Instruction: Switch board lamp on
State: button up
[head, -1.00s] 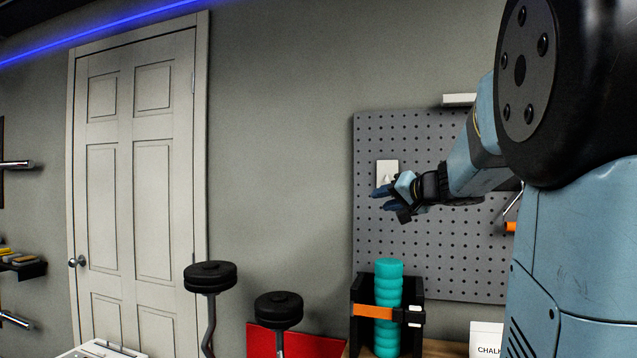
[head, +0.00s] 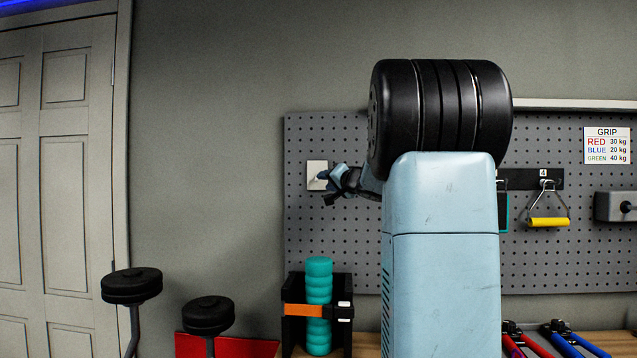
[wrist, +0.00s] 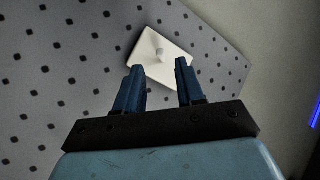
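The lamp switch is a pale plate (head: 317,175) with a small knob, mounted on the left part of the grey pegboard. It also shows in the wrist view (wrist: 173,70), with its round knob between and beyond my fingertips. My gripper (head: 328,180) is at the right edge of the plate in the head view. In the wrist view my gripper (wrist: 158,75) has its two blue fingers apart, with nothing between them. Whether a fingertip touches the plate cannot be told. A pale bar (head: 570,105) runs along the board's top; whether it is the lamp, or lit, I cannot tell.
The pegboard (head: 420,270) holds a yellow-handled grip (head: 549,222) and a sign (head: 607,145). Below stand a teal foam roller (head: 319,270) in a black rack and black-topped posts (head: 131,286). Wall left of the board is bare. My arm hides the board's middle.

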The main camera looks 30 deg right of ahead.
aim_at(318, 181)
jog(key=shift+w+a, duration=0.1)
jog(key=shift+w, duration=2.4)
grip_shut()
